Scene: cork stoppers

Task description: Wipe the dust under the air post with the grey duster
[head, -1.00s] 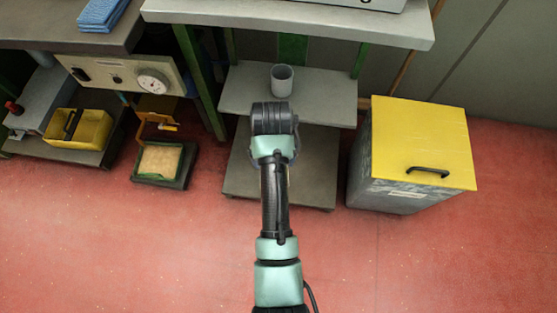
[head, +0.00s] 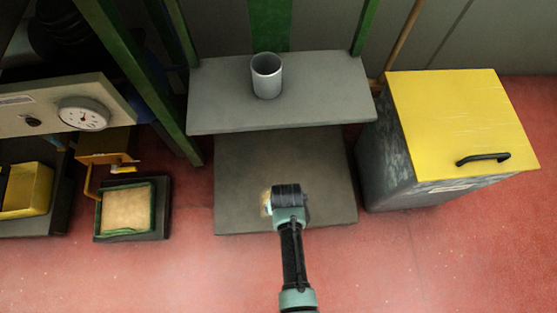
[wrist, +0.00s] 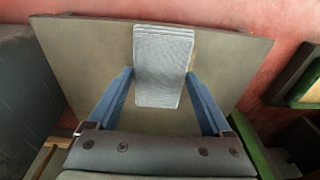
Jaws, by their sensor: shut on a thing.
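My gripper (wrist: 160,82) is shut on the grey duster (wrist: 164,48), a ribbed pale pad held between its two blue fingers in the wrist view. In the head view my gripper is hidden by my wrist, low over the front part of the dark bottom shelf (head: 240,165). A small pale yellowish patch (head: 265,197), possibly dust, shows on this shelf just left of my wrist. I cannot tell whether the duster touches the shelf. I cannot pick out a thing that is surely the air post.
A grey cup (head: 266,76) stands on the middle shelf (head: 215,105) above. A grey bin with a yellow lid (head: 455,115) stands at right. A green-rimmed tray (head: 127,208) and a gauge panel (head: 45,113) are at left. Red floor lies in front.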

